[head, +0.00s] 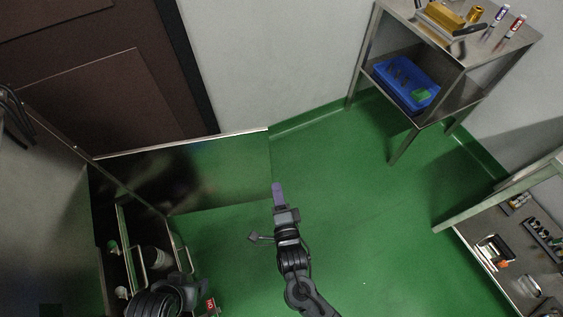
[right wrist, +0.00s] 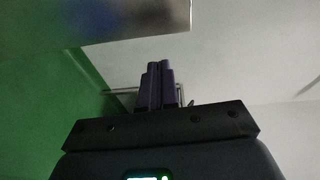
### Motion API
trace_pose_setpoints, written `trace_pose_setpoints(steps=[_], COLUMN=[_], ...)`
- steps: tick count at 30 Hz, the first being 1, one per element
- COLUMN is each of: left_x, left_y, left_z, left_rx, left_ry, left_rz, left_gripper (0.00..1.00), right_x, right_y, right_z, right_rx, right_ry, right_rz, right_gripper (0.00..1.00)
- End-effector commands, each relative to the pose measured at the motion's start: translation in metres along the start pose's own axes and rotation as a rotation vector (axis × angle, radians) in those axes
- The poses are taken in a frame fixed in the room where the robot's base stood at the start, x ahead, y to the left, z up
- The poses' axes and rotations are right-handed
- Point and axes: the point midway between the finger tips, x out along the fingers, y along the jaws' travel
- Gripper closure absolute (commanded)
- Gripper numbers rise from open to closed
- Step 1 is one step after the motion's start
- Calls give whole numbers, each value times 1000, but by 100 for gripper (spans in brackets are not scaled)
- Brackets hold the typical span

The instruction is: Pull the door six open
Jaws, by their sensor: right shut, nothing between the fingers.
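A steel cabinet door (head: 215,175) stands swung out from the cabinet at left, its bright top edge running to a free corner near the picture's middle. I see no number on it, so I cannot tell whether it is door six. My right gripper (head: 278,187) is shut and empty, with purple fingers, just right of the door's free edge and apart from it in the picture. In the right wrist view the shut fingers (right wrist: 158,85) point ahead, and a steel panel (right wrist: 130,18) crosses the upper left. My left gripper's fingers do not show.
The open cabinet (head: 125,262) holds racks and a pale container (head: 157,258). A brown door (head: 100,75) is in the wall behind. A steel shelf unit (head: 403,143) with a blue crate (head: 395,85) stands at upper right. Another table (head: 475,235) is at right. Green floor (head: 350,200) between is clear.

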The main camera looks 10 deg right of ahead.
Motion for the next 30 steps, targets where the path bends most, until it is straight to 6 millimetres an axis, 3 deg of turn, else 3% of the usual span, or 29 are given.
trace_pose_setpoints(steps=[3,11,24,30], left_x=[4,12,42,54], left_y=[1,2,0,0], left_z=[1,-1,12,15], left_rx=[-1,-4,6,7], left_ry=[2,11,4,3], left_rz=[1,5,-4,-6], left_gripper=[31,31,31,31], right_x=[4,25,104,130], right_y=[-12,-16,-16,-17], right_z=[19,24,24,24], right_rx=[47,62,59,60], right_ry=[-4,-2,-3,-3], right_rz=[-13,-23,-23,-21], right_gripper=[100,100,100,100])
